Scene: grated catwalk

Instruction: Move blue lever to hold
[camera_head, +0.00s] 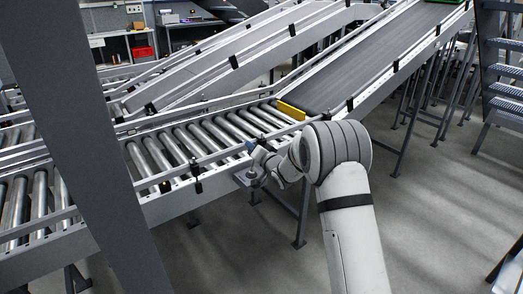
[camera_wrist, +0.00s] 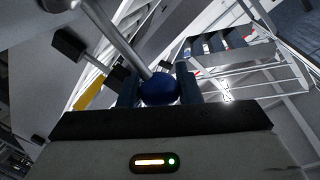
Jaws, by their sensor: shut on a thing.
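The blue lever shows in the wrist view as a round blue knob (camera_wrist: 159,90) on the end of a metal rod (camera_wrist: 118,34). My gripper (camera_wrist: 158,86) is shut on the knob, with one dark finger on each side of it. In the head view my gripper (camera_head: 257,150) is at the side rail of the roller conveyor, beside a small grey bracket (camera_head: 248,177). A small bit of blue shows there, but the lever is mostly hidden by my wrist. Any hold marking cannot be made out.
The roller conveyor (camera_head: 180,150) runs along the left, and a dark belt incline (camera_head: 360,58) rises to the upper right. A yellow strip (camera_head: 291,110) lies where they meet. Metal steps (camera_head: 505,90) stand at the far right. The grey floor (camera_head: 440,205) at right is clear.

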